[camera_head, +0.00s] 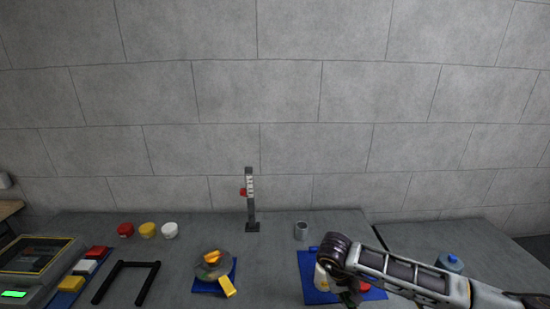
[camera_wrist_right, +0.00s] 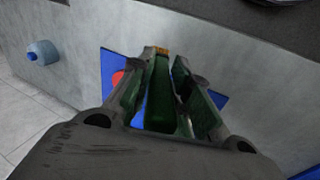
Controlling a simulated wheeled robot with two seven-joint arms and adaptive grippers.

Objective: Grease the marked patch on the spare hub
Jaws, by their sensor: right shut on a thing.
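A grey round hub (camera_head: 208,272) lies on a small blue mat (camera_head: 201,287) at the middle front of the table in the head view. An orange-yellow part shows on top of it, and a yellow block (camera_head: 227,286) sits at its front right edge. I cannot tell which part is the marked patch. My right gripper (camera_head: 345,289) is over the larger blue mat, right of the hub and apart from it. In the right wrist view its fingers (camera_wrist_right: 160,88) are shut on a dark green slim tool (camera_wrist_right: 161,95) with a tan tip. My left gripper is not in view.
On the larger blue mat (camera_head: 309,268) are a white item (camera_head: 321,279) and a red item (camera_head: 365,287), partly hidden by my arm.

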